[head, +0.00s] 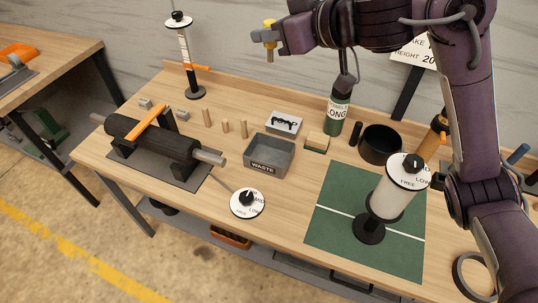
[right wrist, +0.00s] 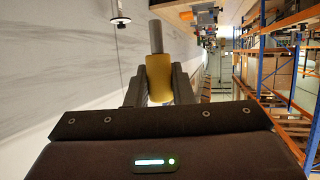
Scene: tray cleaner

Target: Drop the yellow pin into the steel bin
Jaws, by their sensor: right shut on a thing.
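My right gripper (head: 272,46) is raised high above the back part of the bench, near the wall. It is shut on the yellow pin (head: 270,30). In the right wrist view the yellow pin (right wrist: 159,76) sits between the two fingers, with a grey metal shank standing out beyond it. The steel bin (head: 268,166), a grey open box marked WASTE, stands on the bench well below the gripper. The part of its inside that shows looks empty. My left gripper is not in view.
A black roller (head: 150,139) on a stand lies at left. Wooden pegs (head: 226,126) stand left of the bin, a small grey tray (head: 284,123) behind it. A green bottle (head: 338,112), a black pot (head: 379,144) and a white-topped cylinder (head: 392,198) on a green mat (head: 335,215) stand at right.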

